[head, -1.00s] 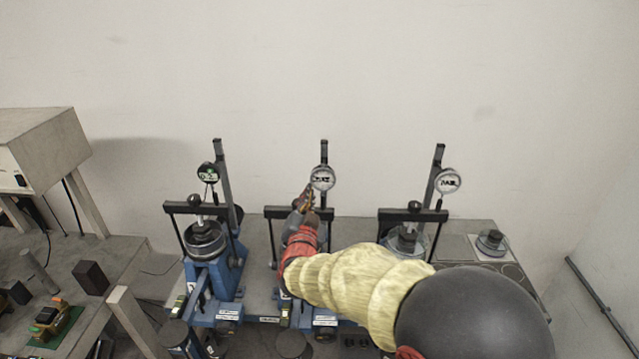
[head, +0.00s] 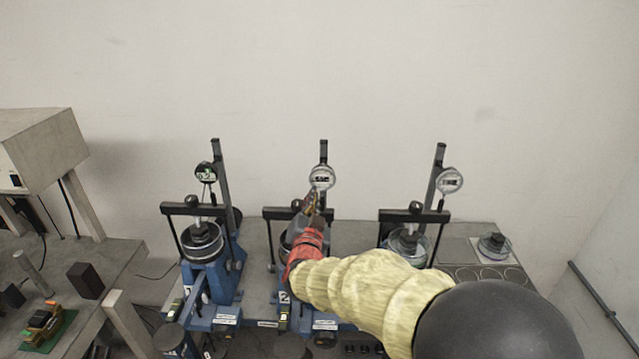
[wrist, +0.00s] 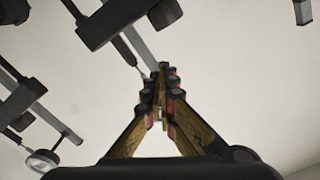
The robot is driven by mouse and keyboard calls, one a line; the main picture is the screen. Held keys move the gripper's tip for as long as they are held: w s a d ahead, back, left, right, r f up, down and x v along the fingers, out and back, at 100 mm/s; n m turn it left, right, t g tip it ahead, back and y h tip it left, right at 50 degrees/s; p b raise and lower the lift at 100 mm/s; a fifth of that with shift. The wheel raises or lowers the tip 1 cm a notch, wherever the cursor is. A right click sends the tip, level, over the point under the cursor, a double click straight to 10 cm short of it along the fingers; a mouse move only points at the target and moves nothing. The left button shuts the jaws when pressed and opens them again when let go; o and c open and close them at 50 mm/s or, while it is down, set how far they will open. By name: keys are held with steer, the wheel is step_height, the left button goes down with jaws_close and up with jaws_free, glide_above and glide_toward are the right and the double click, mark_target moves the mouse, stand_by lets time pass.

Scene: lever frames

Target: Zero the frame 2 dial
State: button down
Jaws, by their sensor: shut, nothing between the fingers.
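The middle lever frame (head: 269,213), with a 2 on its blue base, carries a round, pale-faced dial (head: 321,177) on its dark upright post. The dial has a small dark readout whose digits are too small to read. My gripper (head: 313,194) is shut and empty, its tips at the lower edge of the dial in the head view; I cannot tell whether they touch it. My arm hides much of this frame's lower part. In the wrist view, the finger pads of my gripper (wrist: 162,72) meet at a point, with nothing between them.
Dark crossbars (wrist: 110,22) fill the wrist view's upper left. A side bench (head: 60,260) holds small items. The wall behind is bare.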

steer(key=shift+w+d+f+b, duration=0.1)
steer(key=shift+d+f+b, duration=0.05)
steer(key=shift+d+b, duration=0.85)
steer(key=shift+a, duration=0.15)
steer(key=s, duration=0.2)
steer(key=s+b, duration=0.1)
steer(key=s+f, duration=0.1)
steer(key=s, duration=0.1)
steer(key=shift+s+a+f+b, duration=0.1)
steer(key=shift+s+a+b, duration=0.2)
steer(key=shift+b, duration=0.1)
stand_by(0.5)
